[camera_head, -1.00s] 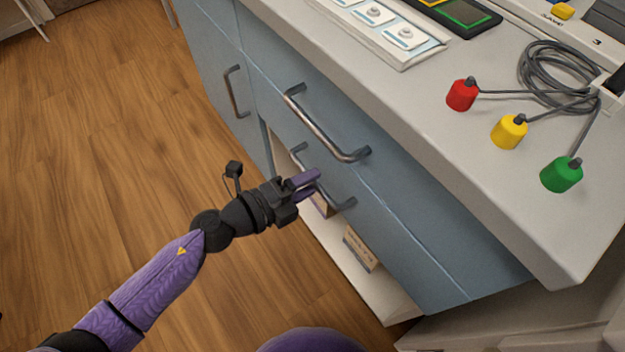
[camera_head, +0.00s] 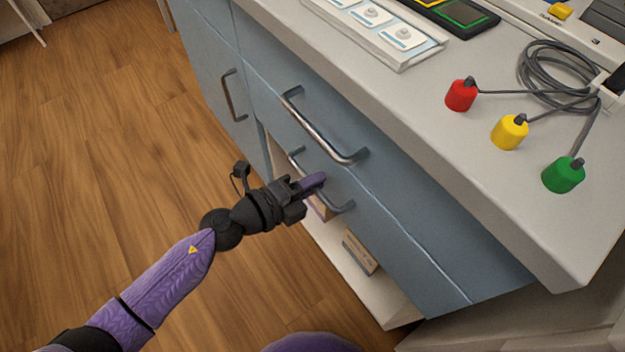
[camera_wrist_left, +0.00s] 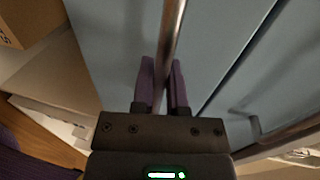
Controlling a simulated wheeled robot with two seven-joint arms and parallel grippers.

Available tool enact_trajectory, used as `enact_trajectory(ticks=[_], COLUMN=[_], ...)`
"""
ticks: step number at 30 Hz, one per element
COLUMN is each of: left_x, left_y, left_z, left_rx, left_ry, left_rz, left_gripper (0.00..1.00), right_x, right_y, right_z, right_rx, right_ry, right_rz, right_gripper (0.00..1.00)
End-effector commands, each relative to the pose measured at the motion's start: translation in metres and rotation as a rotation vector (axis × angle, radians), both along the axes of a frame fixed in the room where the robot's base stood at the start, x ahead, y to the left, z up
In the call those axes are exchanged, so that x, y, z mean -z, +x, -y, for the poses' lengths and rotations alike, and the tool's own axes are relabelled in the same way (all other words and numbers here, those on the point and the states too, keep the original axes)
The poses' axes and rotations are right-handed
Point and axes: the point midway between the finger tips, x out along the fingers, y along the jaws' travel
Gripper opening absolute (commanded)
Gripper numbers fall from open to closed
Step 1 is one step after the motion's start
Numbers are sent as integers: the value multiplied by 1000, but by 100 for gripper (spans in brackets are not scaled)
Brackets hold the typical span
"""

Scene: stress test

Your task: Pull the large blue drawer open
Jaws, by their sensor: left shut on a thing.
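The blue cabinet has an upper drawer front with a long metal handle (camera_head: 322,128) and a larger blue drawer front (camera_head: 400,245) below it. The lower metal handle (camera_head: 340,208) is on that larger front, which looks closed. My left gripper (camera_head: 314,181) reaches in from the left and is shut on the lower handle. In the left wrist view the handle bar (camera_wrist_left: 172,30) runs between the two purple fingers (camera_wrist_left: 162,85). Part of the handle is hidden behind the fingers in the head view. My right gripper is not in view.
An open white shelf (camera_head: 388,312) under the drawers holds a cardboard box (camera_head: 360,252). A blue door with a handle (camera_head: 230,97) is to the left. Red, yellow and green plugs (camera_head: 563,175) lie on the white counter (camera_head: 420,105). The wooden floor (camera_head: 110,150) is clear.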

Motion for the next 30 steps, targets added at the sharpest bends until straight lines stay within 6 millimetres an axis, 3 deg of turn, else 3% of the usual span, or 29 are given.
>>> enact_trajectory(ticks=[30], left_x=[1], left_y=[0], left_z=[-1], left_rx=[-1], left_ry=[2], left_rz=[-1], left_gripper=[0], right_x=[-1], right_y=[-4], right_z=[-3], right_rx=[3], right_ry=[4], right_rz=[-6], right_gripper=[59])
